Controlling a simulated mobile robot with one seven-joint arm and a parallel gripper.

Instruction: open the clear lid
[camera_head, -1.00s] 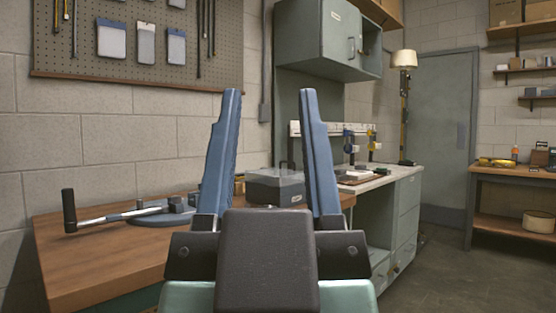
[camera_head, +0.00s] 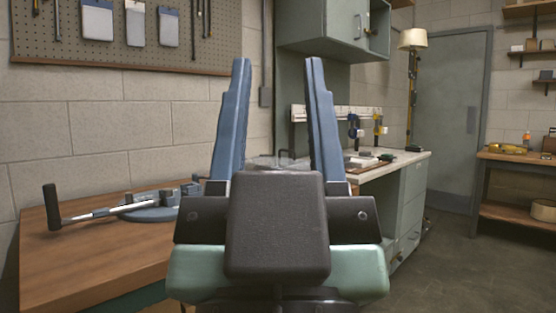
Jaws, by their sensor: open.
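The clear lid (camera_head: 266,162) is mostly hidden behind my gripper; only a strip of its top shows between the fingers. Its dark handle (camera_head: 286,155) stands up at the middle. The box under the lid is hidden by my gripper's body, so I cannot see whether the lid sits closed now. My gripper (camera_head: 278,65) is open, with its two blue fingers pointing up and apart and nothing between them. The fingers appear on either side of the lid's handle in the picture; I see no contact with it.
A wooden bench (camera_head: 90,255) holds a long black-handled tool (camera_head: 95,212) on a round blue base at left. A pale counter (camera_head: 395,165) with small items stands at right, under a green wall cabinet (camera_head: 330,25). Open floor (camera_head: 440,270) lies at lower right.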

